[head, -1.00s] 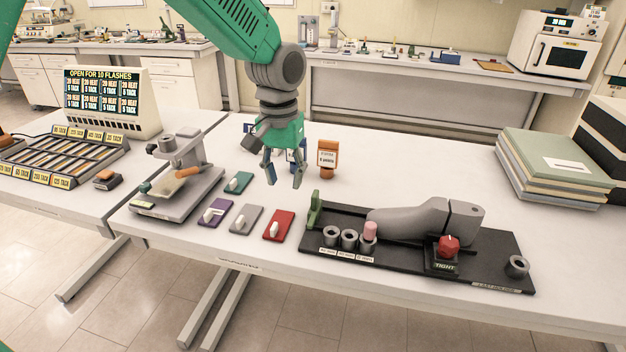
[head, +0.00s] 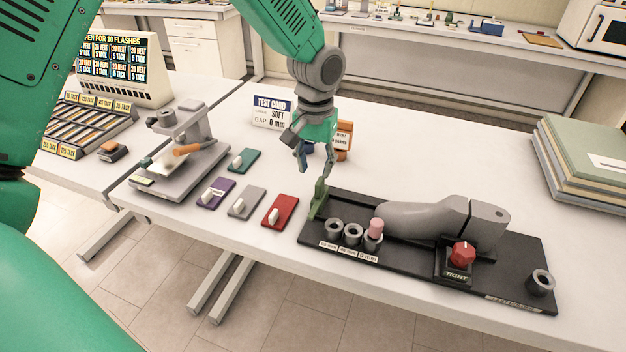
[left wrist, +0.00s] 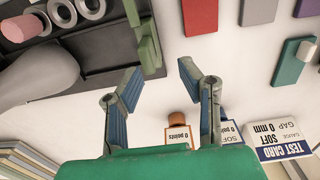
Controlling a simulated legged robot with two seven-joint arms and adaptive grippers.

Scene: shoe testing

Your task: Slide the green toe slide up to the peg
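The green toe slide (head: 318,200) stands upright at the left end of the black fixture board (head: 400,275). It also shows in the left wrist view (left wrist: 146,42). A pink-topped peg (head: 376,226) stands at the right end of a row of grey rings on the board, right of the slide; its pink top shows in the left wrist view (left wrist: 20,28). My left gripper (head: 313,165) is open and empty, just above and behind the slide. One finger looks close to the slide; I cannot tell whether they touch. My right gripper is not in view.
A grey foot form (head: 430,217) lies along the board, with a red knob (head: 462,254) in front. A red card (head: 280,211) lies left of the board. A test card sign (head: 271,112) and an orange holder (head: 343,140) stand behind my left gripper.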

